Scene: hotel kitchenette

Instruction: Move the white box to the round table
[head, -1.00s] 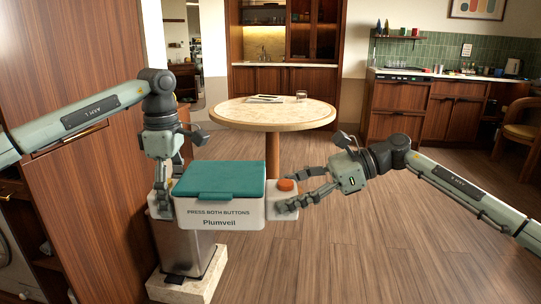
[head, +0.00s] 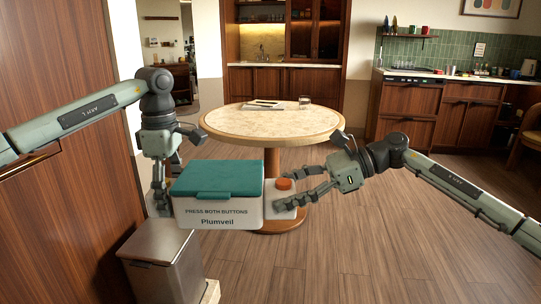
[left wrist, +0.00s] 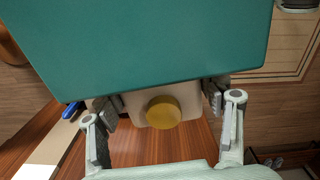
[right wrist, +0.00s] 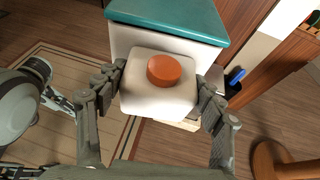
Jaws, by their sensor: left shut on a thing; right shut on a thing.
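The white box (head: 218,214) has a teal lid, the words "PRESS BOTH BUTTONS" and "Plumveil", and a tab at each end. My right gripper (head: 293,201) is shut on the right tab, which carries an orange button (right wrist: 164,70); its fingers flank the tab in the right wrist view (right wrist: 160,92). My left gripper (left wrist: 160,104) is shut on the other tab, which carries a yellow button (left wrist: 164,112). The box hangs level between both grippers, in front of the round table (head: 272,124) and below its top. The lid is closed.
A metal bin (head: 163,262) stands on a pale base at lower left, close below the box. A wooden cabinet is at the left. The floor at right is open.

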